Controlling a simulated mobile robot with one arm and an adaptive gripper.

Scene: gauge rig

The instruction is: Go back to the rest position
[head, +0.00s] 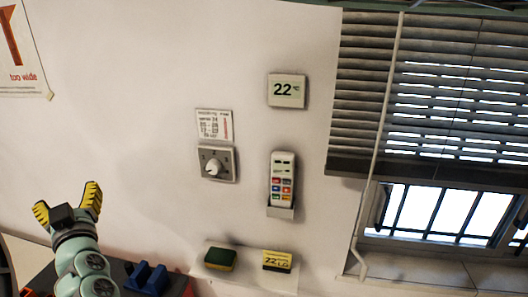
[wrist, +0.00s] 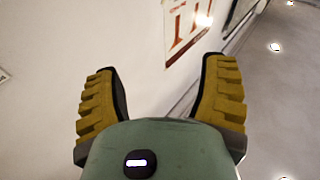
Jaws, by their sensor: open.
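My gripper (head: 68,203) is at the lower left in the head view, raised in front of the pale wall, with its yellow ridged fingers spread apart. In the wrist view my gripper (wrist: 160,95) is open, with nothing between the two fingers. Its fingers point toward the wall, and a poster with red marks (wrist: 186,30) shows beyond them. The gripper touches none of the things on the wall.
A dial (head: 216,164), a remote in a holder (head: 282,184) and a 22-degree display (head: 287,91) are on the wall. A shelf (head: 243,260) holds a green-and-yellow block (head: 221,259) and a yellow meter (head: 277,260). A blue holder (head: 146,276) is near my arm. A window with blinds (head: 430,90) is at right.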

